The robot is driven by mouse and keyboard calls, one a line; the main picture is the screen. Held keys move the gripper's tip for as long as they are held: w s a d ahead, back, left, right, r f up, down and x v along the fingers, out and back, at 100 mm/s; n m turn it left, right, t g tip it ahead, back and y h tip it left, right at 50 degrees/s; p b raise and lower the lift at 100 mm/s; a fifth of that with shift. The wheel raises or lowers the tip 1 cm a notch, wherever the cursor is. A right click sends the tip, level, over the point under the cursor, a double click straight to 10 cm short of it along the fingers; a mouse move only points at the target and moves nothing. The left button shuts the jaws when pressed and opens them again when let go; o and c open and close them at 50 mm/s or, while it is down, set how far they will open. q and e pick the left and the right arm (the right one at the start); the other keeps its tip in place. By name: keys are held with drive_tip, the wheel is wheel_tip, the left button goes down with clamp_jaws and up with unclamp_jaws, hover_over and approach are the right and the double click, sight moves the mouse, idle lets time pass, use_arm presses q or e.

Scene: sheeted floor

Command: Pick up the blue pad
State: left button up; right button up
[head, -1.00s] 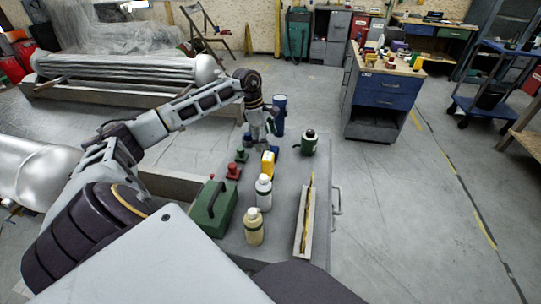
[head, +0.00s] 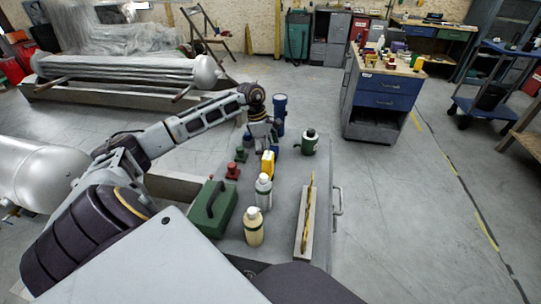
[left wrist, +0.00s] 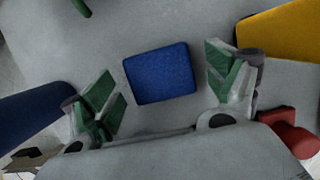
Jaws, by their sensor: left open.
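The blue pad (left wrist: 160,73) is a small, rounded square lying flat on the grey tabletop in the left wrist view. My left gripper (left wrist: 167,88) is open above it, with one green-padded finger on each side of the pad and clear gaps between. In the head view my left gripper (head: 263,142) points down at the far part of the grey table, and it mostly hides the pad there. My right gripper is not in view.
Near the gripper stand a yellow container (head: 267,164), a blue flashlight-like cylinder (head: 280,115), a red object (head: 233,172) and a green canister (head: 309,143). Closer are a green case (head: 213,208), two bottles (head: 264,192) and a long tray (head: 304,225).

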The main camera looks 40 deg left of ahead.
use_arm(q)
drive_tip(key=shift+d+f, duration=0.1)
drive_tip(key=shift+f, duration=0.1)
idle(0.3)
drive_tip(key=c, duration=1.1)
